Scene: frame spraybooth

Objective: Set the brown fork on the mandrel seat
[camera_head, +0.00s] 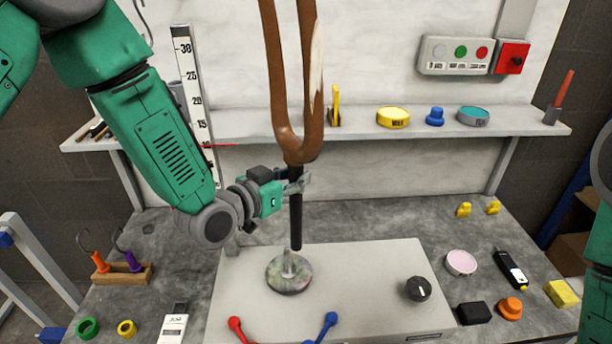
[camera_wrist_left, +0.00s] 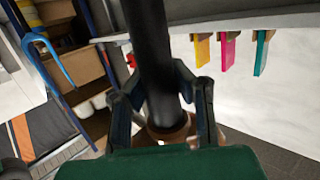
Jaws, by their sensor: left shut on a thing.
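The brown fork (camera_head: 292,143) stands nearly upright, legs up and black steerer tube (camera_head: 296,220) down. My left gripper (camera_head: 300,184) is shut on the tube just below the brown crown. In the left wrist view the fingers (camera_wrist_left: 160,105) close around the black tube (camera_wrist_left: 150,50), with part of the brown crown (camera_wrist_left: 172,131) beyond. The mandrel seat (camera_head: 289,275) is a round mottled disc with a short post. The tube's lower end appears just above or behind the post tip; I cannot tell whether they touch. My right gripper is out of view.
The seat is on a pale box with a black knob (camera_head: 418,288), a red handle (camera_head: 236,323) and a blue handle (camera_head: 331,318). A height scale (camera_head: 190,80) stands behind my left arm. A shelf (camera_head: 365,126) with tins crosses the back. Small items lie right of the box.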

